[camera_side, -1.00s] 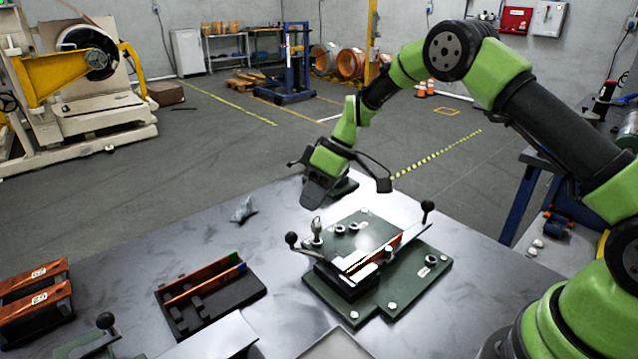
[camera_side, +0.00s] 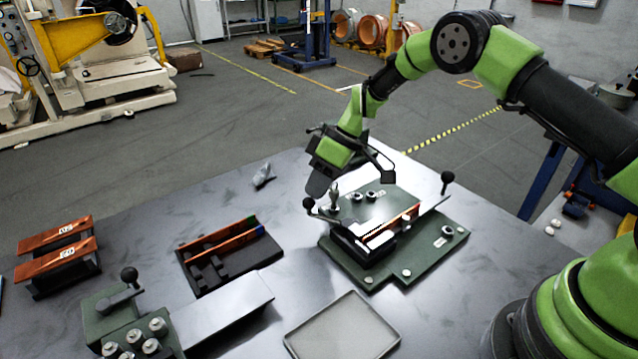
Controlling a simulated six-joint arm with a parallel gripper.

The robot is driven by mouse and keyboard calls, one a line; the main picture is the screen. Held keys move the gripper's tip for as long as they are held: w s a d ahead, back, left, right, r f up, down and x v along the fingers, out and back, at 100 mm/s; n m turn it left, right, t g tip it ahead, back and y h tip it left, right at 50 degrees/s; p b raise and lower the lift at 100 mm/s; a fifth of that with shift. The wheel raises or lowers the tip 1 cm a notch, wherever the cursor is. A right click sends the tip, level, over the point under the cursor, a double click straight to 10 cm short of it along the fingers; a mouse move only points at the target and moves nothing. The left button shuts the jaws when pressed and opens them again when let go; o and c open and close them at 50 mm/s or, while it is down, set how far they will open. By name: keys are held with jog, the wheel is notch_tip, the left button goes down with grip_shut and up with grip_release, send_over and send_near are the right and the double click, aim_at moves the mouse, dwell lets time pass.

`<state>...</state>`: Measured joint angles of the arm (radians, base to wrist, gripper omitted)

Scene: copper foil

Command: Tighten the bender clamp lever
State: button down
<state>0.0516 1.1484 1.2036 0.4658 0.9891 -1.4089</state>
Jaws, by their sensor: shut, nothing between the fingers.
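The bender is a dark green plate (camera_side: 425,255) with a black block and metal parts on the table. A copper strip (camera_side: 385,236) lies along it. One lever with a black ball knob (camera_side: 309,203) sticks out at its left, and another black-knobbed lever (camera_side: 447,178) rises at its right. I cannot tell which is the clamp lever. A small upright metal handle (camera_side: 334,195) stands near the left knob. My gripper (camera_side: 320,188) points down just behind and above the left knob and handle. It is shut and empty; whether it touches either is unclear.
A black tray (camera_side: 240,268) with copper strips lies left of the bender. A copper-topped rack (camera_side: 62,270) is far left. A green fixture with a knobbed lever (camera_side: 125,315) and a flat grey tray (camera_side: 345,330) are in front. Crumpled foil (camera_side: 263,175) lies near the back edge.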

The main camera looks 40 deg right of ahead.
aim_at(307, 206)
jog(key=a+n, duration=0.1)
jog(key=n+g, duration=0.1)
jog(key=shift+s+a+n, duration=0.15)
jog(key=shift+a+n, duration=0.2)
jog(key=shift+n, duration=0.05)
jog(key=a+n+g, duration=0.1)
jog(key=s+a+n+g, duration=0.1)
jog(key=n, duration=0.1)
jog(key=shift+s+n, duration=0.1)
jog(key=shift+n, duration=0.2)
jog(key=n+g, duration=0.1)
jog(key=s+a+n+h, duration=0.1)
jog(key=n, duration=0.1)
jog(key=shift+s+a+g, duration=0.1)
jog(key=shift+s+g, duration=0.15)
jog(key=shift+g, duration=0.15)
jog(key=shift+s+a+n+g+h, duration=0.2)
jog(key=shift+s+n, duration=0.15)
jog(key=shift+n, duration=0.3)
jog(key=shift+s+a+n+g+h, duration=0.2)
jog(key=shift+s+n, duration=0.1)
jog(key=shift+n, duration=0.35)
jog(key=shift+s, duration=0.1)
notch_tip(307, 206, up, 10)
jog(key=w+d, duration=0.1)
jog(key=shift+w+f, duration=0.15)
